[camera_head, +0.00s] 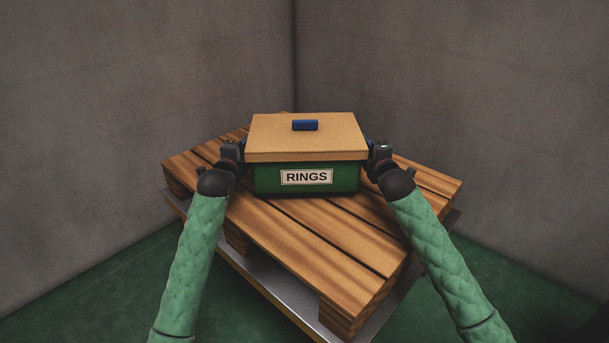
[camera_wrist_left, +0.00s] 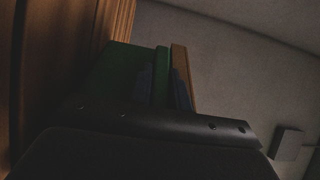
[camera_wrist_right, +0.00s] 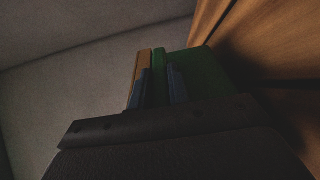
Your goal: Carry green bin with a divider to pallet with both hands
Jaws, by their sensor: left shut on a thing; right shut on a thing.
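The green bin (camera_head: 270,182) carries a "RINGS" label on its front and a tan lid with a blue handle (camera_head: 305,125) on top. The lid hides the inside, so the divider does not show. The bin is at the wooden pallet (camera_head: 290,235), over its middle and back part; I cannot tell whether its base touches the slats. My left gripper (camera_head: 241,150) is shut on the bin's left side, and its wrist view shows the green wall (camera_wrist_left: 118,68) close up. My right gripper (camera_head: 369,150) is shut on the right side, with the green wall (camera_wrist_right: 200,75) in its wrist view.
The pallet sits at an angle on a grey metal platform (camera_head: 262,280). Plain grey walls (camera_head: 140,80) meet in a corner behind it. The green floor (camera_head: 75,285) is clear at the left. The front slats of the pallet are bare.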

